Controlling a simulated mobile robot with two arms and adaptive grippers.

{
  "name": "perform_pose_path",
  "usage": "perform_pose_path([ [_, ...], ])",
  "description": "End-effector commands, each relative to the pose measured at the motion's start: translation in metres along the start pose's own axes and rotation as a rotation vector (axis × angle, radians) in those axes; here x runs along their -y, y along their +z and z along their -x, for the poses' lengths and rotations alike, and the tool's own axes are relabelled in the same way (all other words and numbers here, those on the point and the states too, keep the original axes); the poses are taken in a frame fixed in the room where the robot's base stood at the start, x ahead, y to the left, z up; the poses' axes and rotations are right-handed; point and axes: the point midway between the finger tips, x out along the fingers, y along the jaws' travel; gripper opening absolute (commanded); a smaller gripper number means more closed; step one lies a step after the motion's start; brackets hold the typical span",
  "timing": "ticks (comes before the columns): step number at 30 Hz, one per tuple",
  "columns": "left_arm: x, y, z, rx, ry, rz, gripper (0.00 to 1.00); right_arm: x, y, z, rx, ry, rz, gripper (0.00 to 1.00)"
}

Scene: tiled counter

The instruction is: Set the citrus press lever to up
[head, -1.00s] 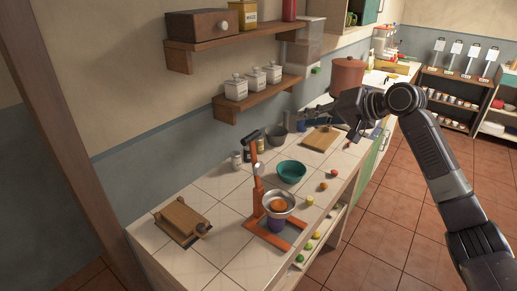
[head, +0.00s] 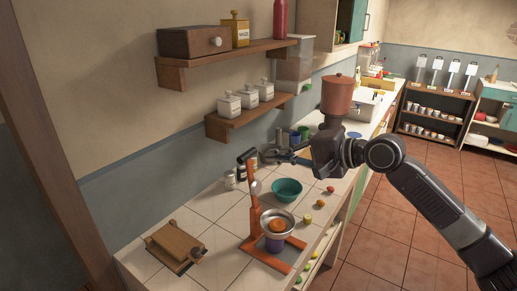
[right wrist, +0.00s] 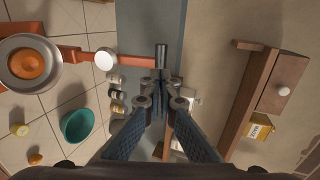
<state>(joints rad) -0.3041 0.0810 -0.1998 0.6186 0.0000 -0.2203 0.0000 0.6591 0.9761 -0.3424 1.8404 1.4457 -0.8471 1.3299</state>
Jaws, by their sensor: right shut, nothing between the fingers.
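The orange citrus press (head: 255,212) stands on the tiled counter. Its lever (right wrist: 132,62) points up from the post and ends in a dark handle (head: 246,155), which also shows in the right wrist view (right wrist: 162,57). A half orange (head: 276,226) sits in the press's metal bowl (head: 290,222), above a purple cup (head: 274,243). My right gripper (head: 272,156) is shut and empty, a little to the right of the handle. In the right wrist view its fingertips (right wrist: 159,86) are close to the handle; I cannot tell whether they touch. My left gripper is out of view.
A teal bowl (head: 287,190) and several small fruits stand right of the press. Small jars (head: 230,180) stand behind it by the wall. A wooden board device (head: 176,245) lies at the left. Shelves (head: 235,122) jut from the wall above.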

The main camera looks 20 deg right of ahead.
Motion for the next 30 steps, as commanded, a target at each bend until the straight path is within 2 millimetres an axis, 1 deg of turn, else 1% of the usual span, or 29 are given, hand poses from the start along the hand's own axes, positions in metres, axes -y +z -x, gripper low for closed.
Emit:
perform_pose_path([
  [1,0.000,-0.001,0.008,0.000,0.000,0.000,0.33,0.005,0.000,-0.010,0.002,-0.003,-0.004,0.00],
  [3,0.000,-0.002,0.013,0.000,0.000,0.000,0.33,0.005,0.001,-0.023,0.002,-0.002,-0.002,0.00],
  [6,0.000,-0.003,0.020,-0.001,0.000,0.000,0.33,0.004,0.000,-0.038,0.000,-0.001,0.000,0.00],
  [9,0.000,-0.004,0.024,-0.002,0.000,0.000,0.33,0.002,-0.001,-0.049,-0.001,0.000,-0.001,0.00],
  [15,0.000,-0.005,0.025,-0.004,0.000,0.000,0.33,0.000,-0.001,-0.057,-0.002,-0.001,0.002,0.00],
  [24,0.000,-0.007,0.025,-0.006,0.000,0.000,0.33,0.000,-0.001,-0.057,-0.002,0.000,0.002,0.00],
  [26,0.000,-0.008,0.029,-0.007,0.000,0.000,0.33,0.002,-0.001,-0.059,-0.001,-0.001,0.001,0.00],
  [30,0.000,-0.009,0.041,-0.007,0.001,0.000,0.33,0.009,-0.001,-0.069,-0.001,-0.001,-0.002,0.00],
])
